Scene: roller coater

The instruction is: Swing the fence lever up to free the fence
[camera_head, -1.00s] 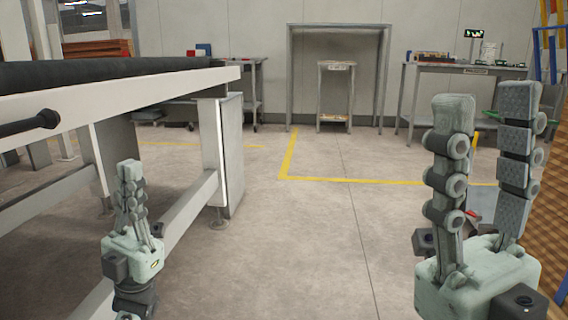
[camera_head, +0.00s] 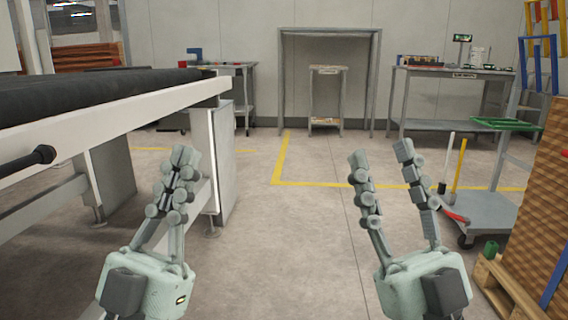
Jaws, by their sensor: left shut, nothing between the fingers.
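The fence lever appears to be the black handle (camera_head: 27,160) at the left edge, on the side of the white conveyor frame (camera_head: 130,110); it points right, nearly level and slightly raised at its knobbed end. No separate fence can be made out. My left gripper (camera_head: 184,152) is shut and empty, pointing up in front of the frame's end leg, to the right of the handle and apart from it. My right gripper (camera_head: 380,150) is open and empty, pointing up over the clear floor.
A grey cart (camera_head: 480,212) with a green top tray stands at the right, beside a wooden pallet (camera_head: 505,290) and a stack of brown sheets (camera_head: 548,200). A workbench (camera_head: 455,75) and a grey frame (camera_head: 330,32) stand at the back wall. The middle floor is clear.

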